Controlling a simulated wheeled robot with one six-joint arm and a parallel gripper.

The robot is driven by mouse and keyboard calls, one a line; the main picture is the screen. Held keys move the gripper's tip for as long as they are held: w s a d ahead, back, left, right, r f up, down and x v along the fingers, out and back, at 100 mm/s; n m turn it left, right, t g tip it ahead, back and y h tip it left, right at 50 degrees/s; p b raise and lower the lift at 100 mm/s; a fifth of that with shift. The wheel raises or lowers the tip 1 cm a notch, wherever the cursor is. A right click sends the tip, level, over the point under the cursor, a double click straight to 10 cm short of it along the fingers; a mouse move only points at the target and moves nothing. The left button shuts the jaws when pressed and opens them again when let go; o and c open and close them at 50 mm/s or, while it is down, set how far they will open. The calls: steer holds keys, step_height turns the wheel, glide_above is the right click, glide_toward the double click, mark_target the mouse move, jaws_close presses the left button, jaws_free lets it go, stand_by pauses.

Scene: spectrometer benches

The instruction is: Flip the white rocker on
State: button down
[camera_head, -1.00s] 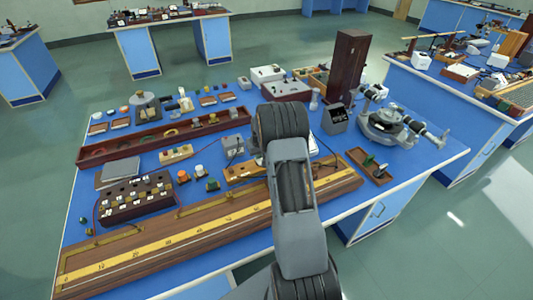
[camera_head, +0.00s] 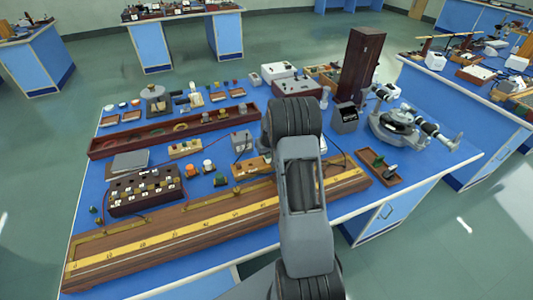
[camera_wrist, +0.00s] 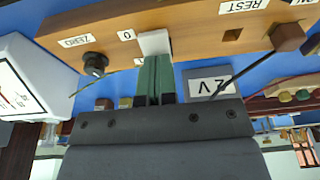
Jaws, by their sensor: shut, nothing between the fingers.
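The white rocker (camera_wrist: 154,42) sits on a wooden board (camera_wrist: 205,24) between the labels "0" and "REST" in the wrist view, where the lettering is upside down. My gripper (camera_wrist: 154,62) shows there with its green fingers closed together, nothing between them. The fingertips are right at the rocker's edge and seem to touch it; I cannot tell which way the rocker is tipped. In the head view part of the wooden board (camera_head: 249,168) shows beside my arm, which hides the rocker and my gripper.
A black knob (camera_wrist: 95,62) marked "ZERO" and a white dial meter (camera_wrist: 22,85) are left of the fingers in the wrist view. A grey "2V" box (camera_wrist: 208,83) with a dark lead is close on the right. A long scale board (camera_head: 190,232) lies along the bench front.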

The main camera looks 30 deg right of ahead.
steer(key=shift+s, duration=0.1)
steer(key=shift+r, duration=0.25)
steer(key=v, duration=1.3)
steer(key=shift+s, duration=0.4)
